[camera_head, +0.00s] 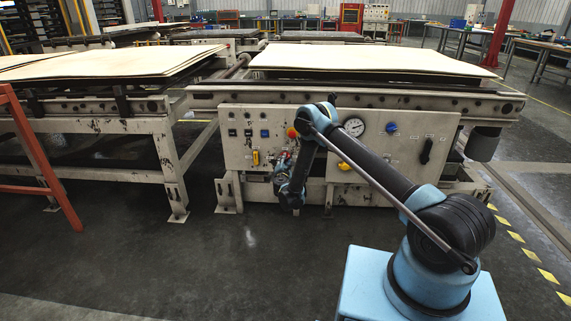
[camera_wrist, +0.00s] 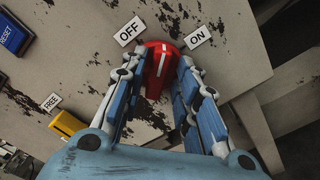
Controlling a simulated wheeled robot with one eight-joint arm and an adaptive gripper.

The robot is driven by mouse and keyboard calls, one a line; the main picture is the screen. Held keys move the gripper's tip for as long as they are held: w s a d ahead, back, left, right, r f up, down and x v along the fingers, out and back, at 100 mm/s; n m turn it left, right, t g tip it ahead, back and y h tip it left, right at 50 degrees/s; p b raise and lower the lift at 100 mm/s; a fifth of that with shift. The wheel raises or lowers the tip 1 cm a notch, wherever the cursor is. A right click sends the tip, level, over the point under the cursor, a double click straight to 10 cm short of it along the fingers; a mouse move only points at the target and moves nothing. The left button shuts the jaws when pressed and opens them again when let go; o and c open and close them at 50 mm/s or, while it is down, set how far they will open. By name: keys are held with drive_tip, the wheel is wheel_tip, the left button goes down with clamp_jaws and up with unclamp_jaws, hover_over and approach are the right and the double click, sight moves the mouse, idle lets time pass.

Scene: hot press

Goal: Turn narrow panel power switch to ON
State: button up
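The power switch is a red knob (camera_wrist: 155,85) with a white pointer line, in the wrist view. Its line points up, between the OFF label (camera_wrist: 129,31) at upper left and the ON label (camera_wrist: 197,37) at upper right.
A yellow switch (camera_wrist: 67,124) labelled FREE and a blue RESET button (camera_wrist: 13,36) are left of my gripper. A wider panel (camera_head: 405,130) with a gauge (camera_head: 354,127) and black handle (camera_head: 426,150) stands to the right. The floor in front (camera_head: 250,260) is clear.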

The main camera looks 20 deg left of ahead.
clamp_jaws()
drive_tip(key=shift+s, duration=0.1)
drive_tip(key=shift+m, duration=0.3)
drive_tip(key=shift+a+m, duration=0.1)
drive_tip(key=shift+m, duration=3.7)
drive_tip(key=shift+o, duration=2.2)
unclamp_jaws()
